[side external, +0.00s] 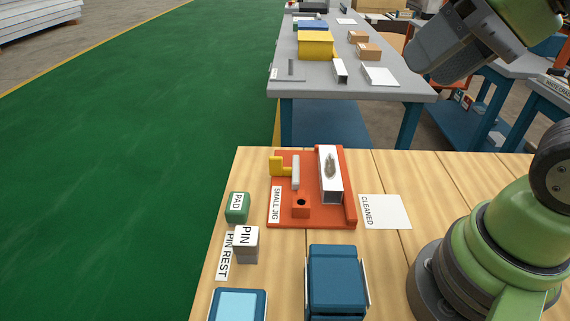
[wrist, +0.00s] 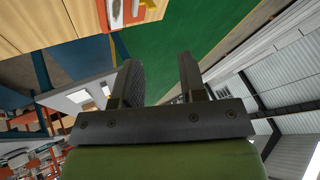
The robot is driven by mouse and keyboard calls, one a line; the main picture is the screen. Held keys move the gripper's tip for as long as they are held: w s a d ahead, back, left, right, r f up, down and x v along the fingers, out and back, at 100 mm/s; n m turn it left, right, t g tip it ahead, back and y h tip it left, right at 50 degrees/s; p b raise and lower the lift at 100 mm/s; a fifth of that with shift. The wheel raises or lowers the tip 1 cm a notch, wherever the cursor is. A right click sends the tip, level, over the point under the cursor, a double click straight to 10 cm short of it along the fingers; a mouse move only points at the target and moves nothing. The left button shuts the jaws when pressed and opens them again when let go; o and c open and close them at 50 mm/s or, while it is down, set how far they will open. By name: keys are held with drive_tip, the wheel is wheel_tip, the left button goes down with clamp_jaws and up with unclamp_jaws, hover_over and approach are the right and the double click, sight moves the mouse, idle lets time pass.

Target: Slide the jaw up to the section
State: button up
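The orange jig (side external: 312,222), labelled SMALL JIG, lies on the wooden bench. The section (side external: 331,187), a white rectangular piece with a grey-brown smudge on top, lies along the jig's orange right fence. The jaw appears to be the pale grey bar (side external: 296,172) with a yellow L-shaped piece (side external: 279,167) at its left. A gap of orange base shows between bar and section. My gripper (wrist: 160,78) is open and empty in the wrist view, well away from the jig. Part of the jig (wrist: 143,16) shows at that view's top edge.
A green PAD block (side external: 237,208) and a PIN block (side external: 246,240) stand left of the jig. A white CLEANED sheet (side external: 386,212) lies bare to its right. Blue containers (side external: 336,282) stand in front. A grey table (side external: 345,85) with boxes is behind.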

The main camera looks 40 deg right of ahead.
drive_tip(key=w+m+g, duration=0.1)
drive_tip(key=w+m, duration=0.5)
drive_tip(key=w, duration=0.2)
drive_tip(key=m+g+y, duration=0.1)
drive_tip(key=m+g, duration=0.2)
drive_tip(key=m, duration=1.3)
hover_over(276, 157)
drive_tip(key=s+d, duration=0.2)
wheel_tip(276, 157, down, 21)
drive_tip(key=shift+f, duration=0.1)
drive_tip(key=x, duration=0.9)
drive_tip(key=shift+w, duration=0.15)
clamp_jaws()
